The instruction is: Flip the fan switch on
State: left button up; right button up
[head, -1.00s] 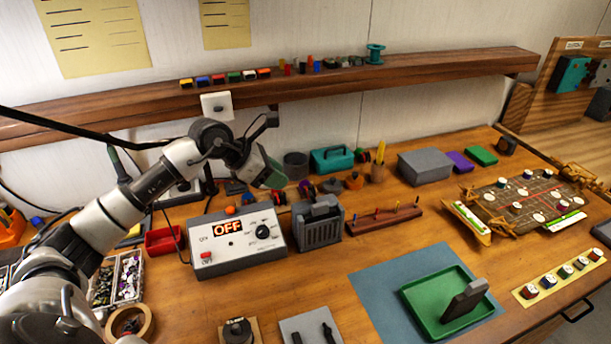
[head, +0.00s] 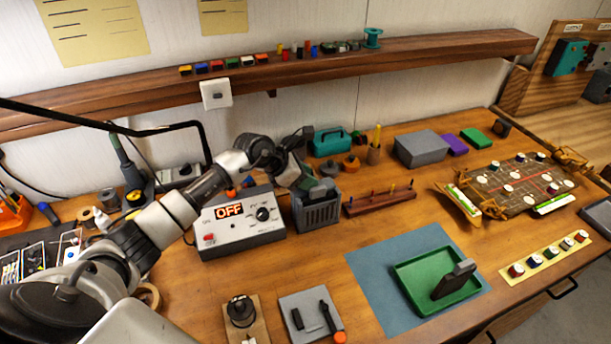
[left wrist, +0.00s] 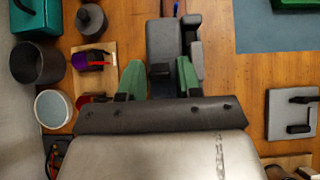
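The grey box with a slatted front (head: 318,215), which looks like the fan unit, stands on the bench right of the white control box (head: 241,226). The control box display reads OFF. My left gripper (head: 300,172) is over the top of the grey box and partly hides it. In the left wrist view my green fingertips (left wrist: 160,78) are apart, with the grey box (left wrist: 163,38) between them in the picture. I cannot tell whether they touch it. The switch itself is not clearly seen. My right gripper is not in view.
A peg rack (head: 378,203) stands right of the grey box. A teal case (head: 330,141) and a dark round cup (left wrist: 37,62) are behind it. A green tray (head: 420,272) lies on a blue mat (head: 368,282) in front. A white wall plate (head: 215,94) is on the shelf edge.

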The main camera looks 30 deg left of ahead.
pick_arm(q)
jog(key=shift+c, duration=0.3)
grip_shut()
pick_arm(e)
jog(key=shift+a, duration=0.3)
